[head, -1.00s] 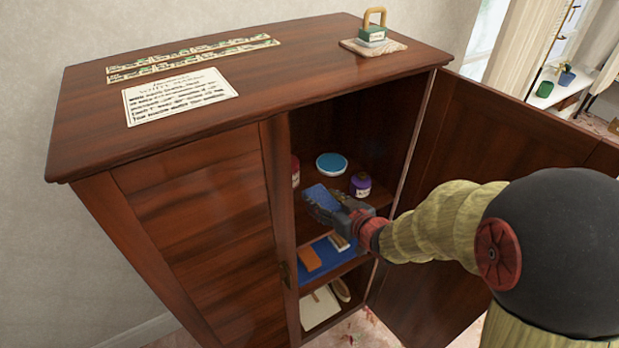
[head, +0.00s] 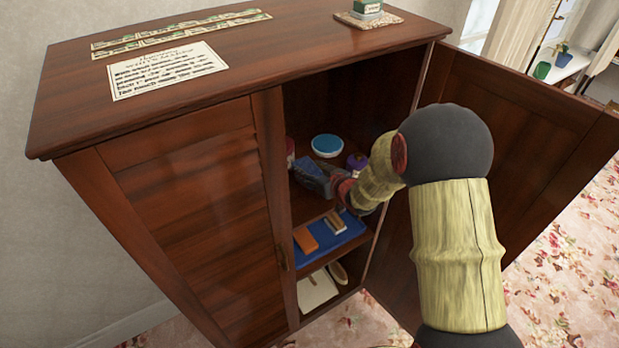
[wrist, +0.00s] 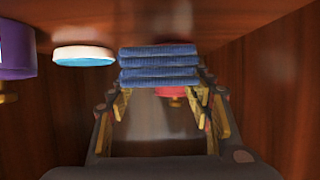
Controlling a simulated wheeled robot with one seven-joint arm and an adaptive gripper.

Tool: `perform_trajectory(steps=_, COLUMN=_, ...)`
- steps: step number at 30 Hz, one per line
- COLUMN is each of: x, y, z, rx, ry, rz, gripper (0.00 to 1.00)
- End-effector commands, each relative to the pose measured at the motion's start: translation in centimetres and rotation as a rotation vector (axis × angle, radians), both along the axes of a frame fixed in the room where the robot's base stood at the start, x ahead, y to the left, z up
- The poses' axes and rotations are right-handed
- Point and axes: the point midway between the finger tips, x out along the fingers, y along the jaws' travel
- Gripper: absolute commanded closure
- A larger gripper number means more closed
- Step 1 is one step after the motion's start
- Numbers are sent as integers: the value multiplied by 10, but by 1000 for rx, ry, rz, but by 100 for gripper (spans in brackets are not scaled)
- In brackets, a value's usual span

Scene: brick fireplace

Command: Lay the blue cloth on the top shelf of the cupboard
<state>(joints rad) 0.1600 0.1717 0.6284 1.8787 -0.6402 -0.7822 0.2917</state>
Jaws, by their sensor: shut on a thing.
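The cupboard (head: 185,200) has its right door (head: 520,110) open. My gripper (head: 318,180) reaches inside, low over the top shelf (head: 308,208). It is shut on the folded blue cloth (head: 309,172), which is partly hidden by the gripper in the head view. The wrist view, with the shelf at the top of the picture, shows the cloth (wrist: 160,65) as a neat stack of layers at the fingertips (wrist: 160,92). I cannot tell whether the cloth touches the shelf.
A blue-topped round tin (head: 327,144), a purple jar (head: 357,161) and a red container (head: 290,150) stand around the cloth on that shelf. The shelf below holds a blue mat (head: 318,254) with an orange block (head: 305,239). The cupboard's side walls are close.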

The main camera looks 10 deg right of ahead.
Motion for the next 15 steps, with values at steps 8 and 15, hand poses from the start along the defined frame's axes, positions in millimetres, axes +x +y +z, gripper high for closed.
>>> perform_trajectory(steps=8, x=3, y=0, z=-34, rx=0, ry=2, rz=0, gripper=78)
perform_trajectory(steps=15, x=4, y=0, z=-34, rx=-1, ry=0, rz=0, gripper=78)
